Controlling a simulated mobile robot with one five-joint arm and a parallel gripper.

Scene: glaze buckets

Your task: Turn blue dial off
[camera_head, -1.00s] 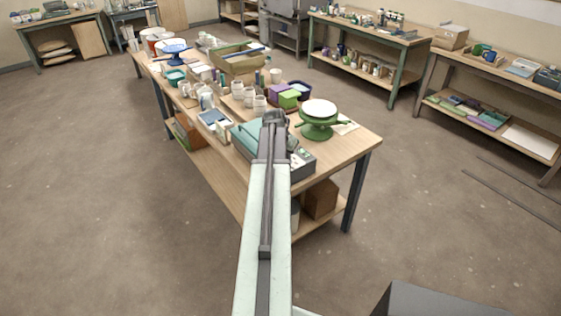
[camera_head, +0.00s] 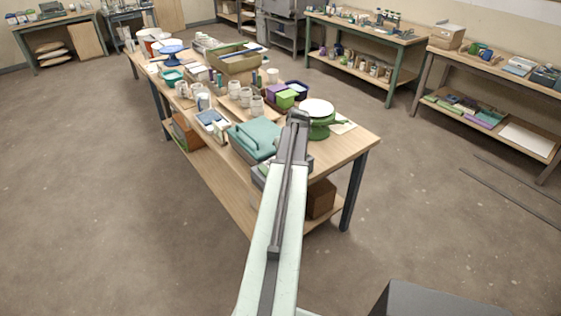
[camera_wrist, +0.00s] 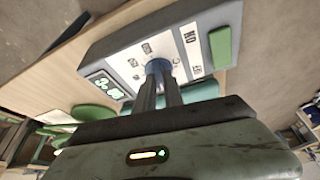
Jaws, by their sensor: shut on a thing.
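The blue dial (camera_wrist: 157,66) shows in the wrist view on the pale front panel of a grey device (camera_wrist: 110,45). Printed marks surround the dial. My gripper (camera_wrist: 160,82) is shut on the dial, with its two dark fingers at the dial from below in the picture. A lit green display (camera_wrist: 106,88) is left of the dial, and a green block (camera_wrist: 220,47) is on the right side of the panel. In the head view my gripper (camera_head: 298,119) is over the near end of the workbench; my arm hides the dial and most of the device front there.
A green turntable with a white top (camera_head: 317,107) stands close behind my gripper. White mugs (camera_head: 245,97) and purple and green boxes (camera_head: 286,98) crowd the workbench (camera_head: 345,150). The floor on both sides is open.

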